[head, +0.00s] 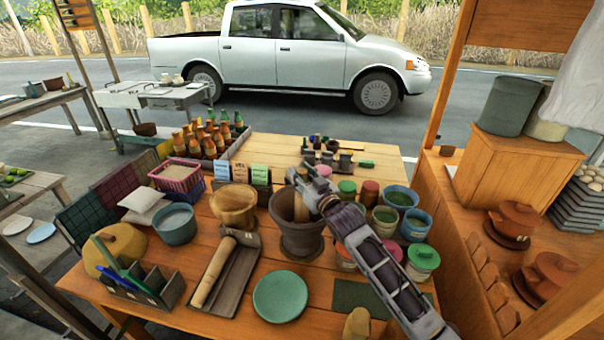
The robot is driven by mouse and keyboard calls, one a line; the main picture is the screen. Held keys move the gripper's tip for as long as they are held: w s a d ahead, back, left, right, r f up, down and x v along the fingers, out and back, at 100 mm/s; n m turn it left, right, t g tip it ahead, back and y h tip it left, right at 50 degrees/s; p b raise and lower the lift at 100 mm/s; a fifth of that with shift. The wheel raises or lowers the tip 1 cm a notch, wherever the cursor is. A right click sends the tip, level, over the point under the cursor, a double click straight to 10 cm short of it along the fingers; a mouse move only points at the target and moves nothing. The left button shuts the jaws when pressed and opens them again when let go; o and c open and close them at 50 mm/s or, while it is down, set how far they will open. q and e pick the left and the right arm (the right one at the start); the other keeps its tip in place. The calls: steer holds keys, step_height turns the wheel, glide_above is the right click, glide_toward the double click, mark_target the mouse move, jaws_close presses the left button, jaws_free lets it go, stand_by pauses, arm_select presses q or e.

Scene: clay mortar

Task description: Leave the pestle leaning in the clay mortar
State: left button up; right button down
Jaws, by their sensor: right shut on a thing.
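The dark brown clay mortar (302,240) stands on the wooden table, right of the middle. A light wooden pestle (300,208) stands with its lower end inside the mortar's mouth. My right gripper (303,182) is above the mortar, shut on the upper part of the pestle and hiding its top. Whether the pestle touches the mortar's floor or rim cannot be told. My left gripper is not in view.
A wooden bowl (233,205) stands close left of the mortar. A dark tray (238,275) holds a wooden roller. A green plate (280,296) lies in front. Several paint-like pots, such as a green-lidded one (422,262), crowd the right side. Bottles stand behind left.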

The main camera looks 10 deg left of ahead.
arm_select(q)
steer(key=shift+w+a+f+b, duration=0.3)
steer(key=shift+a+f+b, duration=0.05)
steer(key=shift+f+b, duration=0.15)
arm_select(e)
steer(key=shift+f, duration=1.1)
steer(key=c, duration=1)
jaws_free()
steer(key=shift+o, duration=0.3)
steer(key=shift+f, duration=0.1)
steer(key=shift+s+d, duration=0.1)
steer(key=v, duration=1.1)
steer(key=shift+s+d, duration=0.25)
